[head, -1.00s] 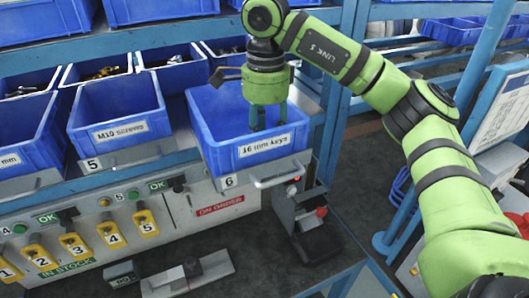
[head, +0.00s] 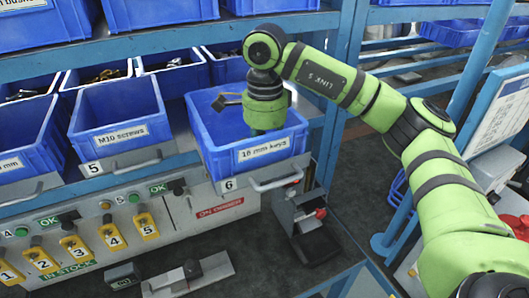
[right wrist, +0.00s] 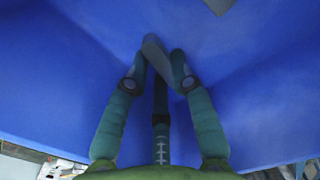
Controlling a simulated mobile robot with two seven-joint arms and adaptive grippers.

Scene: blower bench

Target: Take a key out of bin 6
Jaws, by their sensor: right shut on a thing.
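Bin 6 (head: 224,160) is a blue bin labelled "16 mm keys". It sits on a pulled-out holder marked 6, forward of the rack. My right gripper reaches down into it, with its fingers hidden behind the front wall in the head view. In the right wrist view my right gripper (right wrist: 161,62) has its fingertips close together on a grey key (right wrist: 153,48), low inside the blue bin. Much of the key is hidden by the fingers. Another grey piece (right wrist: 217,5) shows at the top edge of that view. My left gripper is not in view.
Bin 5 (head: 85,136), labelled "M10 screws", stands to the left. A bench panel (head: 205,225) with yellow numbered tags (head: 145,222) is below. A small grey stand (head: 310,225) is below right of bin 6. A blue rack post (head: 335,80) rises at the right.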

